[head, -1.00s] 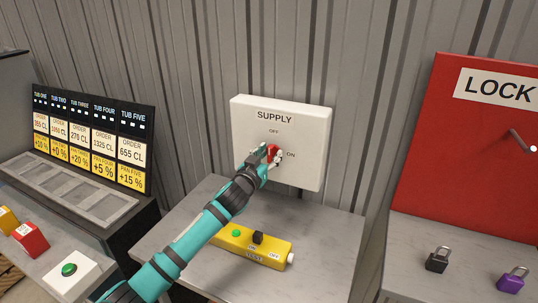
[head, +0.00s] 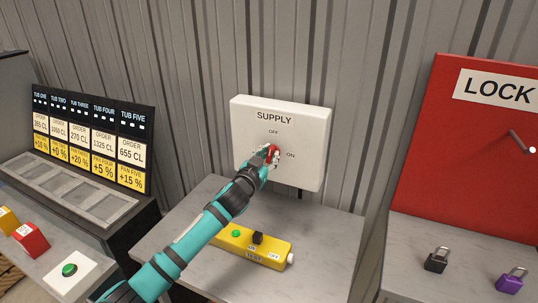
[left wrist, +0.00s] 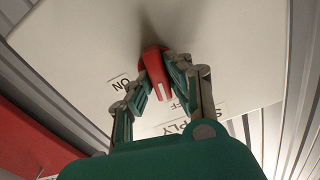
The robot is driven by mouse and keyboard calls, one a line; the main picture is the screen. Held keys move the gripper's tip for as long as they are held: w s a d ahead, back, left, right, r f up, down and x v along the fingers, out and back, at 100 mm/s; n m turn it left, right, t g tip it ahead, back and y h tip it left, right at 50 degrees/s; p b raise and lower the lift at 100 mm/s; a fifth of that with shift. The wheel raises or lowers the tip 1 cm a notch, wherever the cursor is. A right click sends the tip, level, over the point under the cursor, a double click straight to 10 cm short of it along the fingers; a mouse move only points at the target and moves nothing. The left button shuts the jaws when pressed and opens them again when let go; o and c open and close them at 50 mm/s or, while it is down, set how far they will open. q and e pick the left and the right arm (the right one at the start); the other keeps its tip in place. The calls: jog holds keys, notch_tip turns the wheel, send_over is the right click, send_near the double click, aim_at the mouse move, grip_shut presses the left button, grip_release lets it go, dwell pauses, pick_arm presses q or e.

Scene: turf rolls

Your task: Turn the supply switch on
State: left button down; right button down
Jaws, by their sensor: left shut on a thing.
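The white supply box (head: 312,165) hangs on the corrugated wall, marked OFF above its switch and ON to the right. Its red switch handle (head: 274,150) is partly hidden by my left gripper (head: 269,156) in the head view. In the left wrist view the red handle (left wrist: 153,62) sits between the two fingers of my left gripper (left wrist: 161,75), which is shut on it. My right gripper is not in view.
A yellow test box (head: 240,243) with a green button and black knob lies on the grey table (head: 315,225) below. A red lock board (head: 450,150) stands at the right, with black (head: 436,260) and purple (head: 511,281) padlocks before it. An order board (head: 90,140) stands left.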

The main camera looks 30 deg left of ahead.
pick_arm(q)
jog(key=m+p, duration=0.1)
jog(key=m, duration=0.3)
jog(key=shift+d+m, duration=0.1)
jog(key=shift+m, duration=0.2)
jog(key=m, duration=0.3)
jog(key=shift+d+f+m+p, duration=0.1)
jog(key=shift+m+p, duration=0.2)
jog(key=shift+m, duration=0.1)
jog(key=m, duration=0.3)
jog(key=shift+f+m, duration=0.1)
jog(key=shift+m, duration=0.2)
jog(key=shift+f+m+p, duration=0.15)
jog(key=shift+m+p, duration=0.4)
jog(key=shift+m, duration=1.35)
jog(key=c, duration=1.3)
grip_release()
jog(key=s, duration=1.2)
jog(key=shift+d, duration=0.4)
